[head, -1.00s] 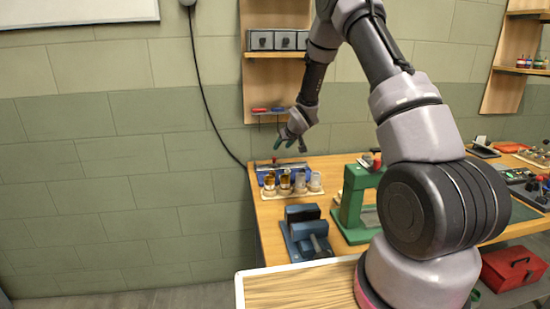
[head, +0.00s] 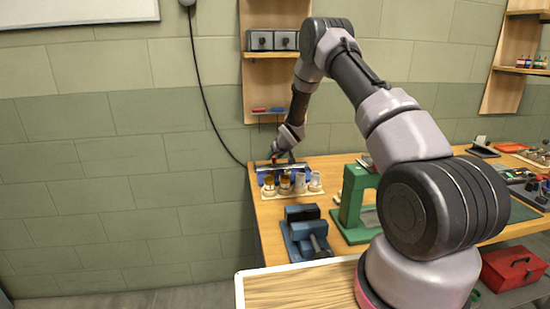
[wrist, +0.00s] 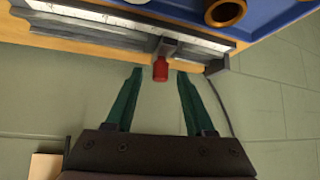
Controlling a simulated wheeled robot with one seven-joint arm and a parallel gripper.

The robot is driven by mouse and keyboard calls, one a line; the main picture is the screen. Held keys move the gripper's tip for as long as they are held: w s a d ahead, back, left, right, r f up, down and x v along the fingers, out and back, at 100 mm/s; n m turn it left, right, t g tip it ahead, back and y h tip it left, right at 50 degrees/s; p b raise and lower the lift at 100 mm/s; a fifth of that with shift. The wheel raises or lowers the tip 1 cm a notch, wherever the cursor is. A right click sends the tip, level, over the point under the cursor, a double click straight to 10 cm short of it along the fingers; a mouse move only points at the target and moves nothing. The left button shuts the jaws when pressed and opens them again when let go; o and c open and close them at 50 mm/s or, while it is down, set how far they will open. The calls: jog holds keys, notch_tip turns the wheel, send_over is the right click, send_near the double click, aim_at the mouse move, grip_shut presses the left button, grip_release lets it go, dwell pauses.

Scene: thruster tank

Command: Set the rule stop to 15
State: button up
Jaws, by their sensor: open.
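In the wrist view the rule (wrist: 120,22) is a pale metal strip along a wooden edge, its markings too small to read. The stop (wrist: 168,48) is a dark slider on the rule with a red knob (wrist: 160,69) sticking out toward me. My gripper (wrist: 158,74) is open, with its two green fingers on either side of the red knob and a gap to each side. In the head view my gripper (head: 284,154) is at the back left of the bench, over the rule (head: 283,167), and the stop is too small to make out.
A blue tray (wrist: 285,12) lies beyond the rule. Several small jars (head: 285,182) stand in a rack in front of it. A blue vise (head: 305,234) and a green press frame (head: 352,205) stand nearer on the bench. A shelf (head: 275,54) hangs above.

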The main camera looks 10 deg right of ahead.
grip_shut()
dwell(1.4)
